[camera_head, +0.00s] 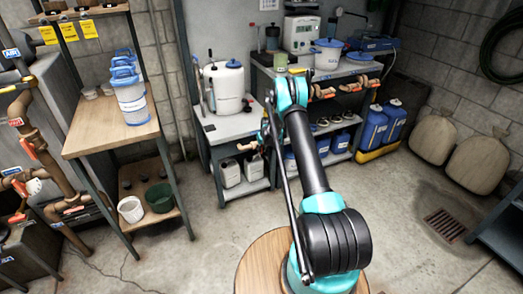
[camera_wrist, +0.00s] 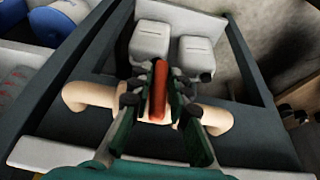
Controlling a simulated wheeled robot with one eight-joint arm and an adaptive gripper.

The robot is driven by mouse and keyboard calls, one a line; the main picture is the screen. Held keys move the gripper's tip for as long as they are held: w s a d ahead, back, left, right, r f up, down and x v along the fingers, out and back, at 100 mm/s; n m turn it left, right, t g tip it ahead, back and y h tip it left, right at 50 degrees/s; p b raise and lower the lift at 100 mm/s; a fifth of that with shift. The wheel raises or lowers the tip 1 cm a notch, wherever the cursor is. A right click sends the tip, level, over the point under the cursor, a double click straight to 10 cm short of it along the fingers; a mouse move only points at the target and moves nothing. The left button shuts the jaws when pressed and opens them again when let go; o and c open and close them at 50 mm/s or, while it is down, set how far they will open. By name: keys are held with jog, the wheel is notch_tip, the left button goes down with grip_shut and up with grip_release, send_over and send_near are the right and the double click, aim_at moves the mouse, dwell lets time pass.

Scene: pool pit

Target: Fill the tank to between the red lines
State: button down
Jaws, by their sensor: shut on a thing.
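A white tank (camera_head: 224,85) with a blue-topped lid stands on the grey bench; a thin upright tube is at its left side. I cannot make out the red lines or the liquid level. My gripper (camera_wrist: 158,92) is shut on a red valve handle (camera_wrist: 160,80) in the wrist view. The handle sits on a short tan pipe (camera_wrist: 88,95) whose bent ends show on both sides of my fingers. In the head view my gripper (camera_head: 264,138) is small and partly hidden by my arm, at the bench's front edge near the pipe (camera_head: 247,146).
Two white jugs (camera_head: 229,173) stand on the shelf below the bench (camera_head: 228,127). More tan valve pipes with orange-red handles (camera_head: 323,92) are on the bench to the right. A wooden stand (camera_head: 105,138) with blue-lidded buckets (camera_head: 130,90) is at left. Floor between is clear.

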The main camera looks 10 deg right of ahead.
dwell(0.3)
jog(key=c, duration=1.5)
grip_release()
jog(key=shift+c, duration=0.2)
jog(key=v, duration=1.2)
jog(key=shift+d, duration=0.2)
